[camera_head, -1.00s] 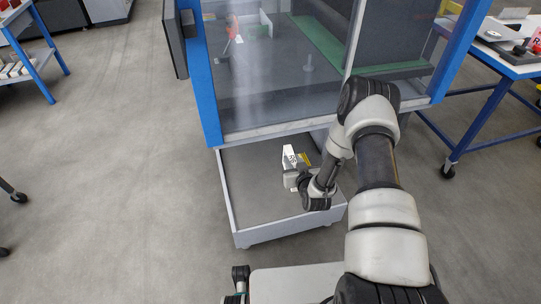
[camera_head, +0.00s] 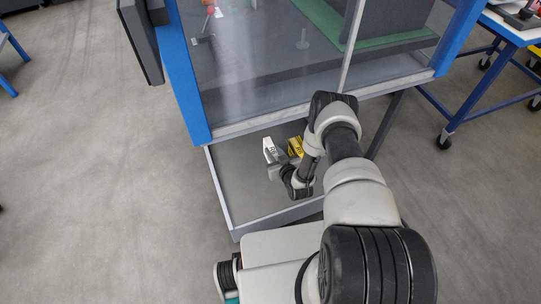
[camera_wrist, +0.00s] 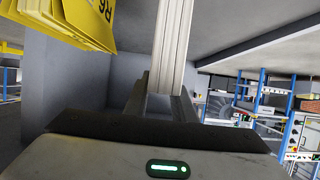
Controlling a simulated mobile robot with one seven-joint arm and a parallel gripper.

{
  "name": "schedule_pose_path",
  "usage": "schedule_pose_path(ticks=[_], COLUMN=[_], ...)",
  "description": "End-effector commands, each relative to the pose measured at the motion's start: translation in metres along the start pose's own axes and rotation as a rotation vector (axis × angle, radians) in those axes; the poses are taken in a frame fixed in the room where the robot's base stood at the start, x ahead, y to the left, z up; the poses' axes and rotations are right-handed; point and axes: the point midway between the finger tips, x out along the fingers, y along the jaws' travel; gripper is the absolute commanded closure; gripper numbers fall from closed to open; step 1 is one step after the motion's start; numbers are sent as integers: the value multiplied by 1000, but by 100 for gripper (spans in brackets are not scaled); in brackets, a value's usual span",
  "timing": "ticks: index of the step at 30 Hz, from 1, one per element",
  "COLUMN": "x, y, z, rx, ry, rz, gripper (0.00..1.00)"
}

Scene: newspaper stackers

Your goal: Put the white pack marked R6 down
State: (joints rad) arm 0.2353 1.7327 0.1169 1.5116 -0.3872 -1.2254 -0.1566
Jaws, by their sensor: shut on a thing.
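The white pack marked R6 (camera_head: 271,151) is upright over the grey low tray (camera_head: 222,187), under the glass-fronted cabinet. My gripper (camera_head: 280,169) is shut on it. In the wrist view the pack shows edge-on as a pale ribbed stack (camera_wrist: 171,45) between the fingers of my gripper (camera_wrist: 160,104). I cannot tell whether its lower edge touches the tray floor. A yellow pack (camera_head: 296,146) with dark marking is just right of the white pack; in the wrist view it hangs in at the upper left (camera_wrist: 60,25). My wrist hides part of the tray.
The cabinet's blue post (camera_head: 187,90) and lower edge (camera_head: 240,128) are close above and behind the tray. The tray's left floor is bare. A blue-framed wheeled table (camera_head: 500,45) stands at right. Open floor (camera_head: 90,180) lies to the left.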

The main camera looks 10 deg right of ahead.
Motion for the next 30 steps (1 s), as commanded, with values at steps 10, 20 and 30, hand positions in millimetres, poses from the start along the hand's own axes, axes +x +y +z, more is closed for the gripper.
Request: schedule_pose_path(ticks=[10, 20, 30], x=[15, 20, 22], y=[0, 0, 0], z=[36, 44, 50], rx=[0, -1, -1], ry=[2, 4, 1], rz=[0, -1, -1], gripper=[100, 100, 62])
